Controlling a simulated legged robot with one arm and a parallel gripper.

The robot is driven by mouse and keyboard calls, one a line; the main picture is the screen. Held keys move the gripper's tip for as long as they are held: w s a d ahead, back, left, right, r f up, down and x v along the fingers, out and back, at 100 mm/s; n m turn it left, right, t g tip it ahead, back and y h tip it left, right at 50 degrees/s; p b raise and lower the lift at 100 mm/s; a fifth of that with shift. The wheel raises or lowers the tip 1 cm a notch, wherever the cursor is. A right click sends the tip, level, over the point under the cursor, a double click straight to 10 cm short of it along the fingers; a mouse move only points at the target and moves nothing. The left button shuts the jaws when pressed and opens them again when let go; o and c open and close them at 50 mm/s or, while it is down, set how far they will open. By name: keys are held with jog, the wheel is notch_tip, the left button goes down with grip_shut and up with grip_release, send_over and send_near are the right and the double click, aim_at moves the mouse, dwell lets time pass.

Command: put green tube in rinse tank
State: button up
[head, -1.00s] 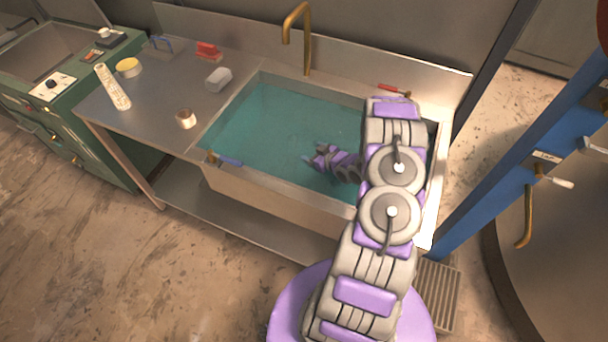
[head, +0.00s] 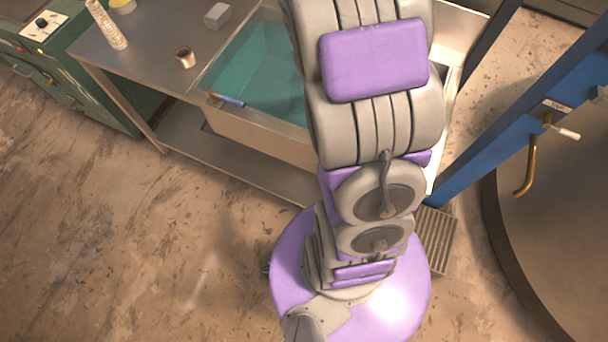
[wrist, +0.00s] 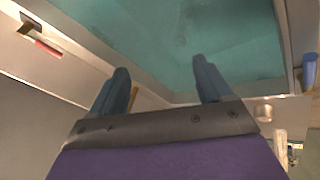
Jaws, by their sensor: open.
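The rinse tank (head: 262,137) is a metal basin of teal liquid, partly hidden behind my arm in the head view. In the wrist view the tank's inner wall (wrist: 262,90) frames the liquid beyond my fingers. My gripper (wrist: 162,82) is open, with two dark blue-grey fingers apart and nothing seen between them. It points toward the tank; its height above the liquid is unclear. The head view does not show my gripper. I cannot make out a green tube in either current view.
A metal counter (head: 140,65) left of the tank holds a small cup (head: 185,57), a grey block (head: 217,15) and a pale patterned cylinder (head: 106,24). A blue handle (head: 229,101) sits at the tank's front corner. A blue post (head: 500,140) stands right. Floor at left is clear.

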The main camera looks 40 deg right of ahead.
jog(key=s+a+r+g+y, duration=0.1)
jog(key=s+a+r+g, duration=0.1)
jog(key=s+a, duration=0.6)
jog(key=s+a+r+g+y, duration=0.1)
jog(key=s+a+r+g, duration=0.1)
jog(key=s+a+r, duration=0.3)
jog(key=s+a+r+g+y, duration=0.1)
jog(key=s+a+r, duration=0.3)
jog(key=s+a, duration=0.7)
jog(key=s, duration=0.6)
jog(key=shift+a+g+y, duration=0.3)
jog(key=shift+g+y, duration=0.1)
jog(key=shift+w+r, duration=0.1)
